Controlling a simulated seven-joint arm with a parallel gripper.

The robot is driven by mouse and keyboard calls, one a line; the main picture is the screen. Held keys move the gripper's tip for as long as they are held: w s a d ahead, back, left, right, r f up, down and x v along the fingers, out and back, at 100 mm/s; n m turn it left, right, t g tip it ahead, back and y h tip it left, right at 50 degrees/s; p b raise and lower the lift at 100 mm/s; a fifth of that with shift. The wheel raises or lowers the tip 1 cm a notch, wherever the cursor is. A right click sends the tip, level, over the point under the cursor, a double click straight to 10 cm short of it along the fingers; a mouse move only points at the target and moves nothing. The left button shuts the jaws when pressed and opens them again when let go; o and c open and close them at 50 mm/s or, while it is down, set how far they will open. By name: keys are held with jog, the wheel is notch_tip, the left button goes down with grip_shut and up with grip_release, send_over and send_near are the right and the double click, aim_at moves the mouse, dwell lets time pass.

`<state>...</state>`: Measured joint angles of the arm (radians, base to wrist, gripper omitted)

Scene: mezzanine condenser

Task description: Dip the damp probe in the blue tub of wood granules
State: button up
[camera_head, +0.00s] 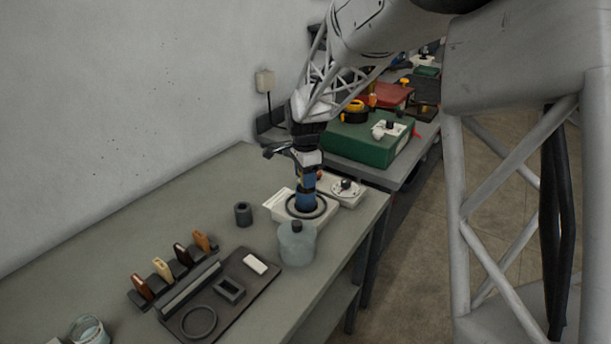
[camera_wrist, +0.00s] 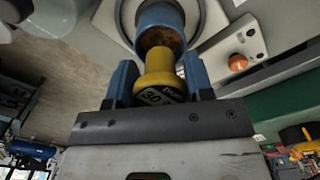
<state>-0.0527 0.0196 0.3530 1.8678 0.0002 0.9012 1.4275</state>
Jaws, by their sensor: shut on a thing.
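My gripper (camera_head: 307,172) points down over the white device at the far end of the bench. The blue tub (camera_head: 305,200) stands within the dark ring on that device. Its mouth shows brown wood granules (camera_wrist: 160,38) in the wrist view. The probe's narrow end overlaps the near edge of the tub's mouth there. I cannot tell whether it touches the granules. In the head view the probe is mostly hidden by the gripper.
A clear jar with a dark stopper (camera_head: 297,245) stands close in front of the white device (camera_head: 278,208). A dark cylinder (camera_head: 243,214) is to its left. A second white device with a dial (camera_head: 346,190) sits behind. A dark tray (camera_head: 262,284) and several upright handles lie nearer.

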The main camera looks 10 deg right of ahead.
jog(key=shift+r, duration=0.15)
dwell(0.3)
jog(key=shift+r, duration=3.75)
